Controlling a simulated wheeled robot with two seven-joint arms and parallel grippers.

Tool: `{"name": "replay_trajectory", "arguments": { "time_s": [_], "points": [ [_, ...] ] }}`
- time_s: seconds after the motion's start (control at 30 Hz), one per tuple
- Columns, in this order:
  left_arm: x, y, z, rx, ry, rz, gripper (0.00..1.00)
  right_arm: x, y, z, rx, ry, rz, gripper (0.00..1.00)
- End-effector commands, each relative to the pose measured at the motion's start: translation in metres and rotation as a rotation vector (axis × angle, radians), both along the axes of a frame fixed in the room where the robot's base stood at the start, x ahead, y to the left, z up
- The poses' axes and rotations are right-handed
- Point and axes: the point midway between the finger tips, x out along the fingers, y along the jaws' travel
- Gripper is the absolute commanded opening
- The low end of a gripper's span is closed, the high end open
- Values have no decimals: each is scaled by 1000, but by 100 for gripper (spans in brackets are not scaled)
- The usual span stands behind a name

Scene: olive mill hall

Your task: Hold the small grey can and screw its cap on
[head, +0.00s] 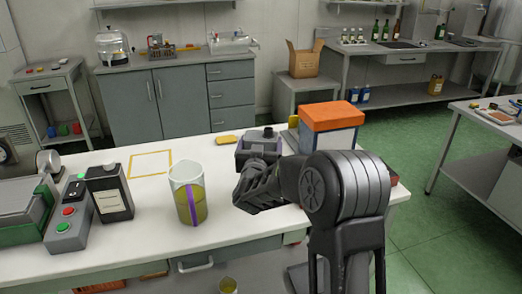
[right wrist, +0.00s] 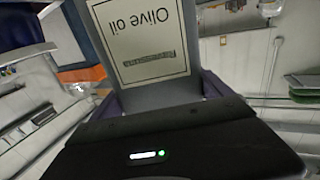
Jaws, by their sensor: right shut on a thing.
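The small grey can (head: 246,146) stands at the far side of the white table, partly hidden behind my right gripper (head: 258,164). A dark round piece sits on its top; I cannot tell whether this is the cap or a bare neck. In the right wrist view the grey can (right wrist: 203,60) fills the space between the fingers of my right gripper (right wrist: 160,92), which is shut on it. Its pale "Olive oil" label shows upside down there. I see no separate loose cap. My left gripper is not in view.
A cup with a purple stripe (head: 188,192) stands on the table (head: 150,232) left of my right arm. Left of it are a dark labelled can (head: 110,192) and a button box (head: 68,228). An orange-topped box (head: 332,117) stands right of the grey can. A yellow outlined square (head: 150,164) is empty.

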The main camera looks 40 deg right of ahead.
Motion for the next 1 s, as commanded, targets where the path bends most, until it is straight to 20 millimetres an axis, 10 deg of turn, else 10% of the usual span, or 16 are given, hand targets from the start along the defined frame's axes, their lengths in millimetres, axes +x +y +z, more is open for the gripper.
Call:
{"name": "replay_trajectory", "arguments": {
  "time_s": [1.0],
  "points": [
    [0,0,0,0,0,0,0,0,0,62,-1,-3,0,16]
  ]
}}
